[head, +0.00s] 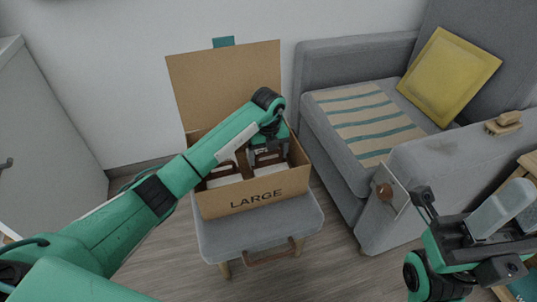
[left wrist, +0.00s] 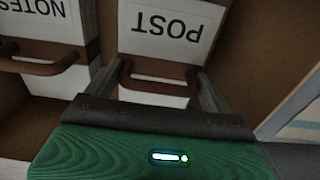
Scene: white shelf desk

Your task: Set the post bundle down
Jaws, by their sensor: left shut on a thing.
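The post bundle (left wrist: 165,28), a white-faced block labelled POST with a brown handle, is inside the open cardboard box (head: 225,206) marked LARGE. My left gripper (head: 268,152) reaches down into the box and is shut on the post bundle, with one finger at each side of its handle in the left wrist view (left wrist: 158,85). The gripper hides much of the bundle in the head view, and its underside is hidden, so I cannot tell whether it touches the box floor. My right gripper (head: 502,208) is at the lower right, away from the box.
The notes bundle (left wrist: 40,22) sits beside the post bundle, with a gap between them. The box stands on a grey stool (head: 215,243), its lid (head: 225,80) raised behind. A grey sofa (head: 340,160) with a yellow cushion (head: 449,75) is to the right.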

